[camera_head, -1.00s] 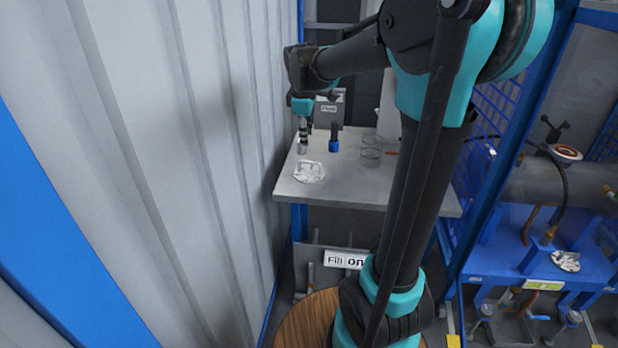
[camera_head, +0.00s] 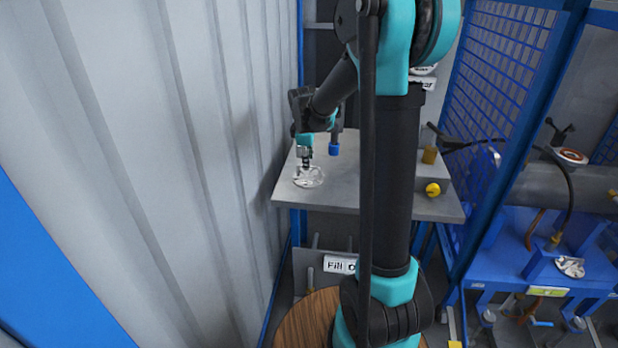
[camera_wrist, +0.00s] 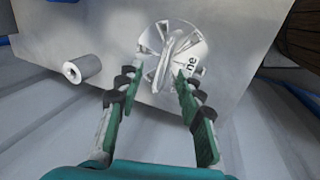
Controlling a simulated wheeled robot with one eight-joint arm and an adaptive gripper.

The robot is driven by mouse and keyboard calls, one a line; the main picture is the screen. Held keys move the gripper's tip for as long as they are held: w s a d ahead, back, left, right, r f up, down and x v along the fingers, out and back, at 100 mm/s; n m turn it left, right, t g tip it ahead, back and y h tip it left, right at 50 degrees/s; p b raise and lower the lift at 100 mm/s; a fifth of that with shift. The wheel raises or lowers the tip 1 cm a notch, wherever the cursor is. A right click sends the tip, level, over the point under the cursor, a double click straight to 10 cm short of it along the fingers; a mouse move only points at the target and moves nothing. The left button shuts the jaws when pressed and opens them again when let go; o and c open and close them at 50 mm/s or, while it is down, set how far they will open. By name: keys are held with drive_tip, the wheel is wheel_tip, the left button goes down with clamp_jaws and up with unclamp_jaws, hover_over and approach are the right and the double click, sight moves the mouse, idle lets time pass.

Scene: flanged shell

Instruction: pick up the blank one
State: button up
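A round silvery disc (camera_head: 308,178) lies on the grey table near its front left. In the wrist view the disc (camera_wrist: 172,50) has spokes, a raised bar across its middle, and lettering ending in "ne" at its right. My gripper (camera_head: 306,162) is just above the disc. In the wrist view my gripper (camera_wrist: 160,82) is open, its fingers apart on either side of the bar, with nothing clearly held. Contact cannot be told.
The grey table (camera_head: 350,195) has free room at its front. A dark piece with a blue base (camera_head: 335,145) stands behind my gripper. A yellow knob (camera_head: 432,189) is at the right. A corrugated wall (camera_head: 200,130) is close on the left. My arm hides the table's middle.

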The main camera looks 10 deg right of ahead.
sight(314, 178)
drive_tip(key=x, duration=0.4)
drive_tip(key=shift+s+f, duration=0.1)
drive_tip(key=shift+c, duration=0.2)
clamp_jaws()
